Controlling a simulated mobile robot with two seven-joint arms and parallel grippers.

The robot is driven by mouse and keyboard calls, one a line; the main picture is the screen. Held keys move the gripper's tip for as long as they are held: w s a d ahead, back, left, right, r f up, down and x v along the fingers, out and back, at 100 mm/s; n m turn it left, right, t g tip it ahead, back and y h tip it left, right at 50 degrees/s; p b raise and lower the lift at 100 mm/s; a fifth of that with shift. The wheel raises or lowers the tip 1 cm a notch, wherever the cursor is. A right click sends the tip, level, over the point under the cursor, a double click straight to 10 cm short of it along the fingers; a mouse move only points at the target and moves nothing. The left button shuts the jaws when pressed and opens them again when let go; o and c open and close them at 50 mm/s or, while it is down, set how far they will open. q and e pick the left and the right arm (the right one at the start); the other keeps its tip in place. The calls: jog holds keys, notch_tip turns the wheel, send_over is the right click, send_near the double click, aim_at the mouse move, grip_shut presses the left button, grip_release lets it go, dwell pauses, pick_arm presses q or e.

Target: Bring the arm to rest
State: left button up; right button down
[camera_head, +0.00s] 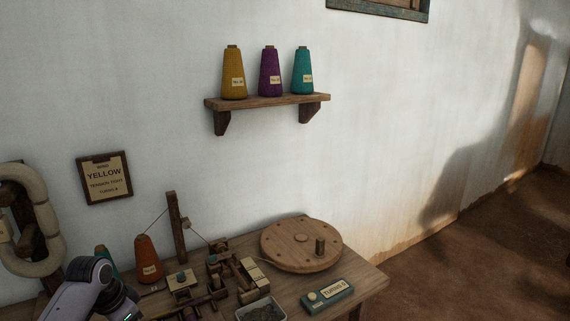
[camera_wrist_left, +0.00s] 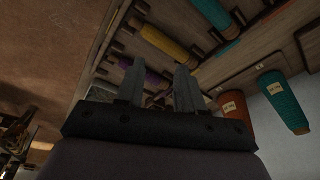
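My left arm (camera_head: 92,291) enters at the lower left of the head view, in front of the bench. In the left wrist view my left gripper (camera_wrist_left: 158,84) has its two fingers apart, with no object seen held between them. Past the fingers, a yellow thread cone (camera_wrist_left: 167,45), a purple one and teal ones show, with an orange cone (camera_wrist_left: 233,107) to the right. My right gripper is in neither view.
The wooden bench (camera_head: 365,287) carries an orange cone (camera_head: 148,262), an upright post (camera_head: 177,228), a round wooden wheel (camera_head: 290,246), a grey tray (camera_head: 281,315) and a "TURNS" counter (camera_head: 328,296). A wall shelf (camera_head: 268,101) holds three cones. Floor is clear at right.

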pick_arm(q)
jog(key=w+a+r+n+t+y, duration=0.1)
jog(key=w+a+r+n+t, duration=0.1)
jog(key=w+r+t, duration=0.55)
jog(key=w+a+r+n+t+y, duration=0.2)
jog(key=w+r+t, duration=0.3)
jog(key=r+t, duration=0.45)
jog(key=s+d+f+m+g+h, duration=0.1)
jog(key=s+d+f+g+h, duration=0.15)
jog(key=s+d+f, duration=0.45)
jog(key=s+d+f+g+h, duration=0.1)
jog(key=s+d+f+g, duration=0.2)
jog(key=s+f, duration=0.75)
jog(key=s+d+f+g, duration=0.1)
jog(key=s+d+f, duration=0.1)
jog(key=s, duration=0.4)
jog(key=s+d+f+g, duration=0.1)
jog(key=s+d+f, duration=0.1)
jog(key=s+f, duration=0.2)
jog(key=s+d+f+g, duration=0.1)
jog(key=s+d+f, duration=0.2)
jog(key=s, duration=0.7)
jog(key=shift+s+f+n+h, duration=0.25)
jog(key=shift+n+h, duration=0.1)
jog(key=shift+n, duration=0.05)
